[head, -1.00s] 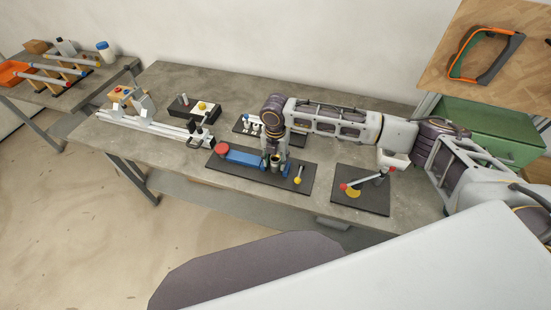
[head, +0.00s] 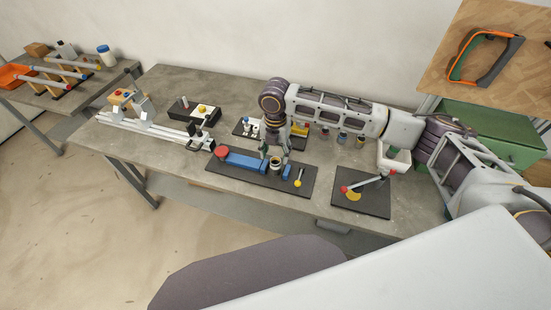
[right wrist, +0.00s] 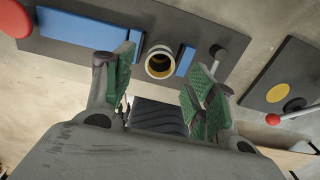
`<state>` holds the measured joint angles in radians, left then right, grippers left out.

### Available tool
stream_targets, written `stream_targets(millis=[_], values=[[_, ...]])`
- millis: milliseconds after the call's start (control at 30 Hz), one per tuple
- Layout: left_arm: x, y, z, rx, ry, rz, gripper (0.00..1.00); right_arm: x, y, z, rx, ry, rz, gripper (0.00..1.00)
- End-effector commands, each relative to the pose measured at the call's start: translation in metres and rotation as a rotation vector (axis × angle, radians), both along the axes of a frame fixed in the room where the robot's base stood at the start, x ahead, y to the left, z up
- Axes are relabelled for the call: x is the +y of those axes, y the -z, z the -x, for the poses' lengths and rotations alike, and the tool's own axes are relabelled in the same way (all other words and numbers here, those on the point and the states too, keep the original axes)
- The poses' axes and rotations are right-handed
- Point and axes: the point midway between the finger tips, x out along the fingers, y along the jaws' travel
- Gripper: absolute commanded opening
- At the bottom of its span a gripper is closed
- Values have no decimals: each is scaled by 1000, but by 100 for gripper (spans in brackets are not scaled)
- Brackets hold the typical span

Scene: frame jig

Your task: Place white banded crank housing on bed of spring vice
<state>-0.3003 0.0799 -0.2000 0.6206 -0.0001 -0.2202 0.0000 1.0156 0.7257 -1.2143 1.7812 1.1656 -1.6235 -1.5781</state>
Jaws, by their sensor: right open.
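The white banded crank housing (head: 276,161) stands upright in the gap between the long blue block and the small blue block of the spring vice (head: 245,160). In the right wrist view the housing (right wrist: 160,62) shows its open round top with a yellowish inner ring. The vice's black plate (head: 232,178) carries a red knob at the left and a yellow-tipped lever (head: 299,180) at the right. My right gripper (head: 275,151) is open just behind the housing. In the wrist view its green-padded fingers (right wrist: 164,80) are apart and hold nothing. My left gripper is out of view.
A black plate (head: 362,203) with a red-tipped lever and yellow quadrant lies to the right. Behind my arm stand several small jars (head: 343,137). A rail fixture (head: 150,125) lies at the left. The bench front edge is clear.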

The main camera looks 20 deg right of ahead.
Motion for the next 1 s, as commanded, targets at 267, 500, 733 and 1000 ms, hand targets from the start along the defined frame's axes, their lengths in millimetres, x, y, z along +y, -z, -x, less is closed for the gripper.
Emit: stream_targets(millis=[267,500,733,1000], values=[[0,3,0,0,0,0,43,0,-41,0,-1,0,-1,56],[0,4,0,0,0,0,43,0,-62,0,-1,1,-1,56],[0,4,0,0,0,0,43,0,-67,0,1,1,0,56],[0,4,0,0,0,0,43,0,-67,0,1,1,-1,56]])
